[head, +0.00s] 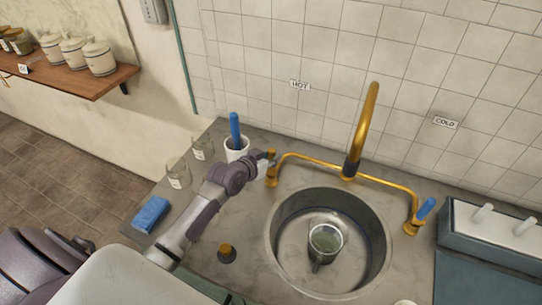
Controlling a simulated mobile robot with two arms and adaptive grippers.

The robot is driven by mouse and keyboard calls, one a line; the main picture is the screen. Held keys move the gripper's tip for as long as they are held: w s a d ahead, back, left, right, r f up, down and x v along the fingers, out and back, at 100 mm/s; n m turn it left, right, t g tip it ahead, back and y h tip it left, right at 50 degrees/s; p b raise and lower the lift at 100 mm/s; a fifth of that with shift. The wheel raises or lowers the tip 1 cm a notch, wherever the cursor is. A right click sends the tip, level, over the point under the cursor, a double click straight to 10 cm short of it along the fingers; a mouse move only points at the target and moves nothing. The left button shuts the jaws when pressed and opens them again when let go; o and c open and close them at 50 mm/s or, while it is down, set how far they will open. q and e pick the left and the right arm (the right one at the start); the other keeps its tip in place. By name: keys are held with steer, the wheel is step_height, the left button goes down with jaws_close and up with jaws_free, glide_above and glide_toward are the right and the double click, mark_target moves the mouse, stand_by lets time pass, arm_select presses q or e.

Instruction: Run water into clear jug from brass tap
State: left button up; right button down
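The clear jug (325,239) stands in the round sink (273,240), its handle toward the front. No water stream shows above it, and I cannot tell whether it holds water. The brass tap (366,120) rises behind the sink, with brass pipes running to both sides. A blue lever (426,208) sits at the right end, under the COLD label. My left gripper (266,160) is at the left end of the pipe, beside the brass valve on the HOT side. It is small and partly hides that valve; its finger opening is unclear. My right gripper is out of view.
A white cup (236,150) with a blue-handled tool stands close behind my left wrist. Glass jars (178,173) and a blue sponge (151,214) are left of my arm. A brass-topped item (227,253) sits left of the sink. A grey-blue rack (490,235) stands at right.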

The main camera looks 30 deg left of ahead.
arm_select(q)
steer(key=o, duration=0.3)
steer(key=shift+o, duration=0.2)
steer(key=v, duration=1.2)
